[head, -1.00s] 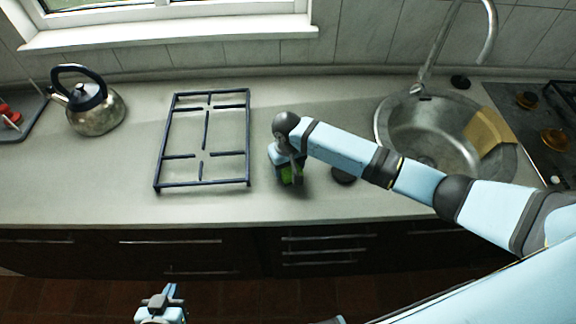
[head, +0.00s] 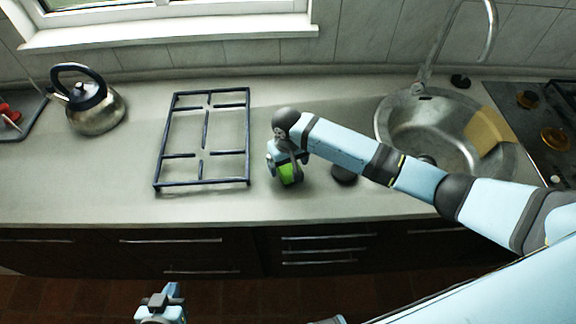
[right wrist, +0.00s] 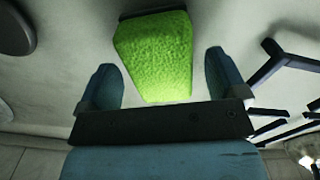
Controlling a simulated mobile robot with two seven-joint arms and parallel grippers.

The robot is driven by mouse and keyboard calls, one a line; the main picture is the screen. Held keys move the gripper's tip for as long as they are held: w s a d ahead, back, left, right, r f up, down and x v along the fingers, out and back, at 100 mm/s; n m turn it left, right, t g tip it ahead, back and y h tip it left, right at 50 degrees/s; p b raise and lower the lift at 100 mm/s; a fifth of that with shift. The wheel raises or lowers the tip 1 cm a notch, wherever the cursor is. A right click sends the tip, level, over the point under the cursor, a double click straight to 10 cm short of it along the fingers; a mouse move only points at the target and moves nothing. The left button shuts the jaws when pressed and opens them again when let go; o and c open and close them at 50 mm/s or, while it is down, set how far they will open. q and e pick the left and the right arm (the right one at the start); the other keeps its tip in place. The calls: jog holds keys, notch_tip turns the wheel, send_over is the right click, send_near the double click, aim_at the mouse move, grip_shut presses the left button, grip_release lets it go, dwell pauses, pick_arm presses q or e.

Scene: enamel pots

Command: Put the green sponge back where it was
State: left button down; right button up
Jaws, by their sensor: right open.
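The green sponge (head: 289,175) is on the grey counter between the dark pan grate and the sink, near the front edge. My right gripper (head: 287,165) is over it, open. In the right wrist view the sponge (right wrist: 153,55) lies between the two blue fingers, with a gap on each side, so it is not gripped. My right gripper's fingers (right wrist: 160,62) flank its near end. My left gripper (head: 163,300) is low in the head view, in front of the counter and away from the sponge; its jaw opening is unclear.
The dark pan grate (head: 205,142) lies left of the sponge. A round dark object (head: 344,174) is close on its right. A kettle (head: 95,105) stands far left.

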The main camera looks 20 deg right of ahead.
aim_at(288, 165)
notch_tip(288, 165, up, 10)
jog(key=shift+r, duration=0.25)
dwell(0.5)
